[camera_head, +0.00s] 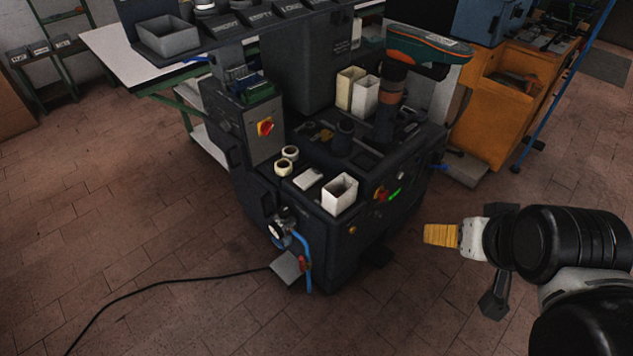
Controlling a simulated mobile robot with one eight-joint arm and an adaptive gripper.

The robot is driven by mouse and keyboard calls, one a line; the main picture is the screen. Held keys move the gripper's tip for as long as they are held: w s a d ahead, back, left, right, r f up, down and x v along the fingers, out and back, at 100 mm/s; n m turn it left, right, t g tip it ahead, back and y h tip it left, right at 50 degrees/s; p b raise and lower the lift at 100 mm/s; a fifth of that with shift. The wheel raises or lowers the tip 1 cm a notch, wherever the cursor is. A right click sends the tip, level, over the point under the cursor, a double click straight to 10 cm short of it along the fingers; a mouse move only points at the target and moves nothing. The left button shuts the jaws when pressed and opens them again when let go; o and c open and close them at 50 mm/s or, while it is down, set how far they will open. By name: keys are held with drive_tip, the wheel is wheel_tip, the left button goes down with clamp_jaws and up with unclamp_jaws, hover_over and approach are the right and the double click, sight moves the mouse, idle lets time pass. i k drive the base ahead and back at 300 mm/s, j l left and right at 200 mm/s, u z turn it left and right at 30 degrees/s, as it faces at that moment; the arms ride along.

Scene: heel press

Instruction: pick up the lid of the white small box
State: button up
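An open-topped white small box (340,193) stands upright on the front corner of the dark machine's top; its opening faces up. A flat white piece (308,179) lies just left of the box, apart from it. It looks like a lid, but its details are too small to be sure. My gripper (432,234) is at the right, clear of the machine and to the right of the box. Its yellow ribbed tip points left. I see it side-on, so the gap between the fingers does not show. Nothing held is visible.
Two rolls of tape (287,160) lie behind the flat piece. Two taller cream containers (358,92) stand further back. A column with an orange and green head (428,47) rises beside them. Blue hose (303,260) hangs at the machine's front. Floor between gripper and machine is clear.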

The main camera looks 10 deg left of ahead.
sight(311, 176)
drive_tip(key=i+l, duration=0.1)
drive_tip(key=i, duration=0.4)
drive_tip(key=i+l+u, duration=0.1)
drive_tip(key=i, duration=0.45)
